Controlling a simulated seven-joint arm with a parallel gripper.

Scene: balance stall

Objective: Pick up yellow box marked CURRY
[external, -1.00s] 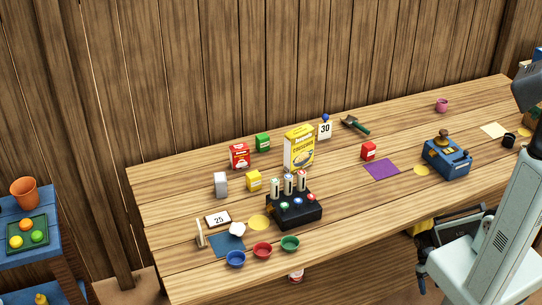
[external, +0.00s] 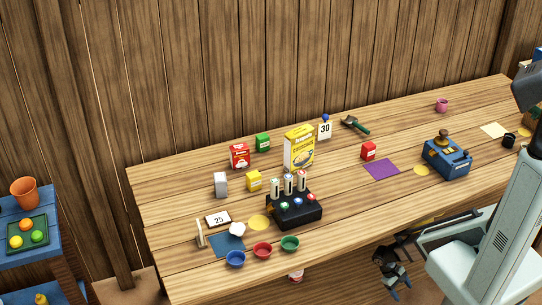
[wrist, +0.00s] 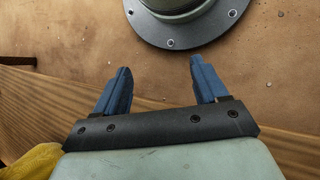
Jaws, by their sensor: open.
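A small yellow box (external: 254,181) with a pale label stands on the left half of the table. A taller yellow box (external: 299,148) with a picture of a bowl stands behind it to the right. The print on the small box is too small to read, so I cannot confirm CURRY. My gripper (external: 396,284) hangs off the table's front edge, low and well to the right of both boxes. In the wrist view its two blue fingers (wrist: 160,72) are apart with nothing between them.
A black stand (external: 296,211) with upright cylinders and colored buttons is just right of the small box. A grey-white block (external: 221,185) stands left of it. Red (external: 239,156) and green (external: 262,143) boxes are behind. Blue, red and green bowls (external: 262,250) line the front edge.

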